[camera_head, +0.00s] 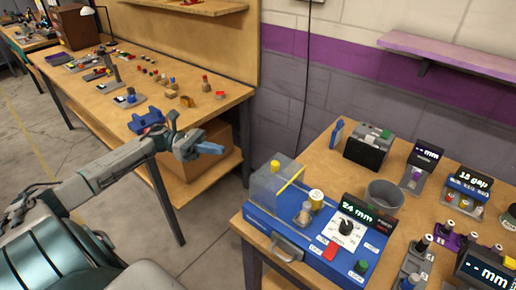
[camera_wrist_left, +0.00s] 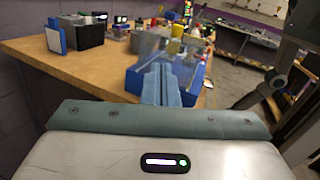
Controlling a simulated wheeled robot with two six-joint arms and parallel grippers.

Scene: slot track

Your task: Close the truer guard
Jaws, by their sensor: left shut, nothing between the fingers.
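The truer is a blue machine (camera_head: 318,258) at the front left corner of the right-hand table. Its clear guard (camera_head: 265,188), with a yellow edge and a yellow knob, stands at the left end of the machine. The small fittings to its right are uncovered. My left gripper (camera_head: 213,149) is shut and empty, in the air to the left of the guard and apart from it. In the left wrist view its closed fingers (camera_wrist_left: 167,86) point toward the blue truer (camera_wrist_left: 196,80) and hide part of it. My right gripper is not in view.
A wooden bench (camera_head: 140,112) with small parts stands at the left. Open floor lies between the tables.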

